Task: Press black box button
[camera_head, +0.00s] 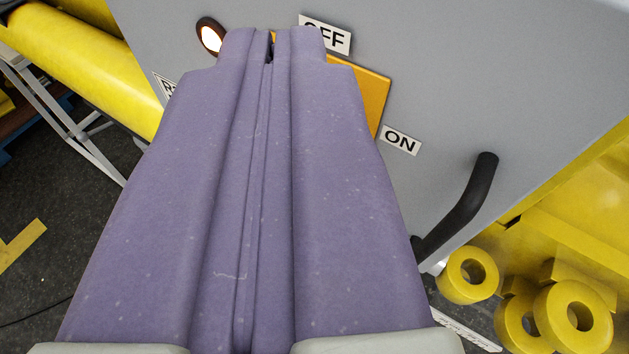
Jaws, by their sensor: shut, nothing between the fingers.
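My gripper (270,45) has purple fingers and fills the middle of the view, its fingers shut together with nothing between them. It points at a grey panel (450,75). The panel carries an orange plate (366,92), mostly hidden behind my fingers, with an OFF label (325,35) above it and an ON label (401,140) below right. A lit round lamp with a dark rim (210,37) is just left of my fingertips. I cannot make out a black box button; the area behind my fingers is hidden. I cannot tell whether my fingertips touch the panel.
A black bar handle (462,205) sticks out from the panel at right. Yellow parts with rings (572,316) are at lower right. A yellow tube (85,60) and a metal stand (68,125) are at left. Dark floor (65,200) shows at lower left.

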